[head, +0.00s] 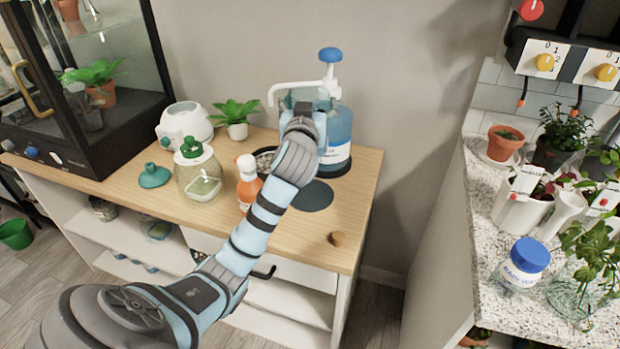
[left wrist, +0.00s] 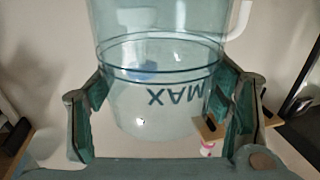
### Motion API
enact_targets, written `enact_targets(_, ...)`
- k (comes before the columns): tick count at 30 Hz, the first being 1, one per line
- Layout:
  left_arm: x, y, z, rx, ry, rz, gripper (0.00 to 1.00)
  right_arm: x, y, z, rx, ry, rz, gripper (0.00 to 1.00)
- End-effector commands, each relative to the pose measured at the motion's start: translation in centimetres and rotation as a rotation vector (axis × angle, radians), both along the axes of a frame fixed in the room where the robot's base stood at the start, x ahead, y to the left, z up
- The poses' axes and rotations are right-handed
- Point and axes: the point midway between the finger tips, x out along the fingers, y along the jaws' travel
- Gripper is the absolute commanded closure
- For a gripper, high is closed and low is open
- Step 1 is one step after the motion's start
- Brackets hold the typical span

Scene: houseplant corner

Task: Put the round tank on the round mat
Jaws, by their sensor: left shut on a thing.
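The round tank (left wrist: 150,110) is clear, with dark rings around it and the word MAX. In the left wrist view it fills the space between the fingers of my left gripper (left wrist: 163,112), which is shut on it. In the head view my left gripper (head: 303,108) is in front of the blue water dispenser, and it hides most of the tank. The round mat (head: 312,196) is a dark, bare disc on the wooden counter, in front of the dispenser and lower in the picture than my gripper. My right gripper is not in view.
The blue water dispenser (head: 338,135) with its white spout stands behind the mat. An orange bottle (head: 248,187), a green-lidded jar (head: 199,175), a potted plant (head: 236,115) and a white appliance (head: 184,124) stand to the left.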

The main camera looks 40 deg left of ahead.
Motion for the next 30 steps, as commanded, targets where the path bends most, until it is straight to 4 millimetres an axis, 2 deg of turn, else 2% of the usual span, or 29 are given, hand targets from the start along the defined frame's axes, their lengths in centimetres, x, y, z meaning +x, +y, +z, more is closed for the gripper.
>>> enact_targets(1,0.0,0.0,-2.8,0.000,0.006,0.001,0.83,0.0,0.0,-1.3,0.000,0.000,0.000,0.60)
enact_targets(4,0.0,0.0,-6.1,0.001,0.004,-0.001,0.83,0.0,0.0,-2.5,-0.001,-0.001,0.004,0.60)
enact_targets(6,0.0,0.0,-7.7,0.001,0.003,-0.001,0.83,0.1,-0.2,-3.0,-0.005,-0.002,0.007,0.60)
enact_targets(11,0.0,0.0,-9.6,0.001,0.001,-0.003,0.83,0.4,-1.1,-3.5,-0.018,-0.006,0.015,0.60)
enact_targets(16,0.0,0.0,-13.5,0.002,0.002,-0.002,0.83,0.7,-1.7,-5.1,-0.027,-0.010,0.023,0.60)
enact_targets(18,0.0,-0.1,-14.4,0.001,0.000,-0.003,0.83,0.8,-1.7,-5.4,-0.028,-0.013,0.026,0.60)
enact_targets(26,0.0,0.0,-14.3,0.001,0.000,-0.003,0.83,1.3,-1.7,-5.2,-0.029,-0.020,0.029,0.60)
enact_targets(27,0.0,0.0,-14.4,0.001,0.001,-0.003,0.25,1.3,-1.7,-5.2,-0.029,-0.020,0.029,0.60)
enact_targets(30,0.0,0.0,-14.3,0.001,0.001,-0.003,0.09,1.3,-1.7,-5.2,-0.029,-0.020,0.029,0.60)
